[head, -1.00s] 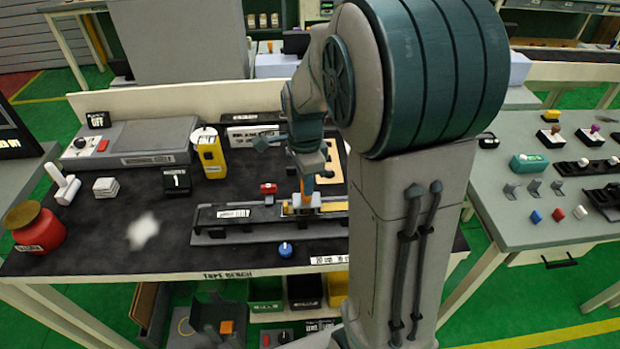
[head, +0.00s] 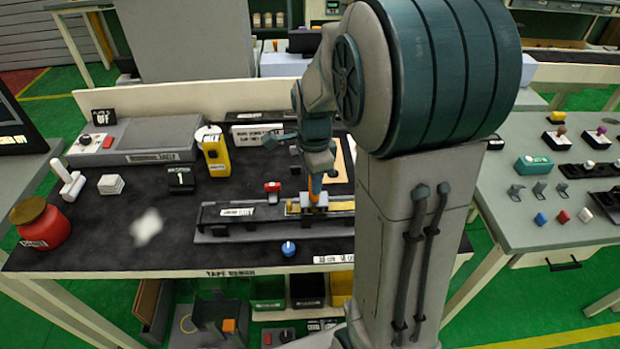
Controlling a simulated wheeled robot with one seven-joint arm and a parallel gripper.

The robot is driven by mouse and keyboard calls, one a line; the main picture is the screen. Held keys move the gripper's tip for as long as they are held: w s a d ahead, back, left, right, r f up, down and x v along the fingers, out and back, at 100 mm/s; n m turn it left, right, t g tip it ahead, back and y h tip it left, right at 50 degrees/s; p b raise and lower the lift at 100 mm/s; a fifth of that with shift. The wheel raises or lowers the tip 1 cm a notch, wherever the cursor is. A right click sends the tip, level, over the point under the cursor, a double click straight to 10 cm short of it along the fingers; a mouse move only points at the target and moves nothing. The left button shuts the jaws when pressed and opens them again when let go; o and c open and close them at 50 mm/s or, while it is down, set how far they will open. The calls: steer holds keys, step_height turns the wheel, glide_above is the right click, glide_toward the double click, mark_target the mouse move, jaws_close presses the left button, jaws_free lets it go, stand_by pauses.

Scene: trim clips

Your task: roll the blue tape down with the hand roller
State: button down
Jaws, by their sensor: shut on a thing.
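A long dark fixture (head: 218,227) lies along the front of the black bench top, with a labelled black block at its left and a yellowish piece at its right. My gripper (head: 316,192) is over the right part of this fixture, pointing down. It is shut on a small orange-handled tool (head: 322,199), which looks like the hand roller. The tool's lower end is at or just above the fixture; I cannot tell if it touches. I cannot make out the blue tape. My arm hides the fixture's right end.
A blue knob (head: 288,248) stands in front of the fixture and a red-topped piece (head: 272,187) behind it. A yellow canister (head: 214,153), a grey machine (head: 135,141) and a red jar (head: 40,224) are farther left. The bench's front left is mostly clear.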

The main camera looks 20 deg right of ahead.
steer(key=shift+s+d+f, duration=0.1)
steer(key=shift+s+d, duration=0.25)
steer(key=shift+d, duration=0.9)
steer(key=shift+s+d, duration=0.4)
steer(key=shift+d, duration=0.9)
steer(key=shift+s+d+f, duration=0.1)
steer(key=shift+s+d, duration=0.25)
steer(key=shift+d, duration=0.9)
steer(key=shift+a, duration=0.1)
steer(key=shift+w+a+p, duration=0.15)
steer(key=shift+w+a, duration=0.25)
steer(key=shift+a, duration=1)
steer(key=shift+w+a+p, duration=0.15)
steer(key=shift+w+a, duration=0.25)
steer(key=shift+a, duration=0.95)
steer(key=shift+w+a+p, duration=0.15)
steer(key=shift+w+a, duration=0.25)
steer(key=shift+a, duration=1.1)
steer(key=shift+w+r+p, duration=0.15)
steer(key=shift+r+p, duration=0.5)
steer(key=shift+r, duration=0.2)
step_height(320, 180, up, 7)
steer(key=p, duration=0.5)
steer(key=shift+f, duration=0.15)
